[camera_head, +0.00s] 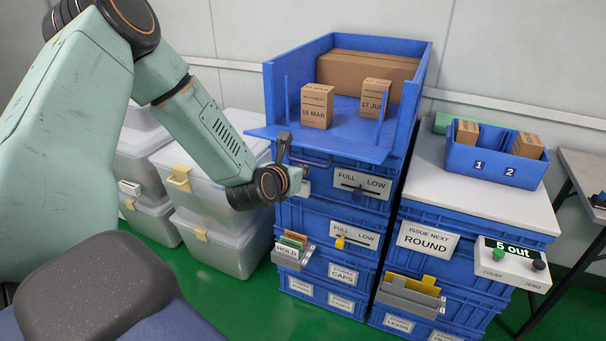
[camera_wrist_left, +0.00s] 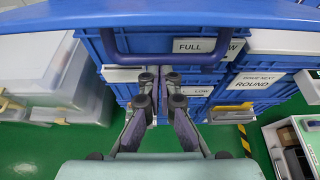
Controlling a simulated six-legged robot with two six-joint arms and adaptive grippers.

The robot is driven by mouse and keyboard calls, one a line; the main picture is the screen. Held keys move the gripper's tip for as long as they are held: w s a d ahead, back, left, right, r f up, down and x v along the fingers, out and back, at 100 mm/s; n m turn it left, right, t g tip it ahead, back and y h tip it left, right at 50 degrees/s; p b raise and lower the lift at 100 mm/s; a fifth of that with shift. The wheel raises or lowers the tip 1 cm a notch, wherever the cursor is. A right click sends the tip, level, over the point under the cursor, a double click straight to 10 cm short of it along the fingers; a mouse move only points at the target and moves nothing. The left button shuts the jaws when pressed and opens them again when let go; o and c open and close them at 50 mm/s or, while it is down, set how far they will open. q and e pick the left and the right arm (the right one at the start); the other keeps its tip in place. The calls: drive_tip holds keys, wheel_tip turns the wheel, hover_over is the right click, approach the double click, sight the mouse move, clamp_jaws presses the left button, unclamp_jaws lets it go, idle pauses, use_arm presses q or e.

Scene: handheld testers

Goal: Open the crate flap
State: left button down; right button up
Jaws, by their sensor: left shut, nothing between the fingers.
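The top blue crate (camera_head: 420,65) has an open front. Its blue flap (camera_head: 345,146) lies folded down, roughly level, jutting out over the crates below; it crosses the top of the left wrist view (camera_wrist_left: 250,14). A dark blue bar handle (camera_wrist_left: 160,58) hangs from the flap's front edge; part of it shows in the head view (camera_head: 318,162). Contact cannot be told. My right gripper is out of view.
Two small dated cartons (camera_head: 317,106) (camera_head: 374,99) and a long carton (camera_head: 367,74) are in the top crate. A white-topped stack with a blue two-slot bin (camera_head: 496,162) stands right. Clear lidded boxes (camera_head: 215,220) stand left. Green floor lies in front.

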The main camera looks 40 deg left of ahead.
use_arm(q)
drive_tip(key=shift+d, duration=0.2)
wheel_tip(320, 180, down, 4)
drive_tip(key=b, duration=0.5)
drive_tip(key=p+v, duration=0.6)
drive_tip(key=v, duration=0.4)
drive_tip(key=shift+r+p, duration=0.35)
drive_tip(key=shift+r, duration=0.15)
drive_tip(key=shift+s, duration=0.1)
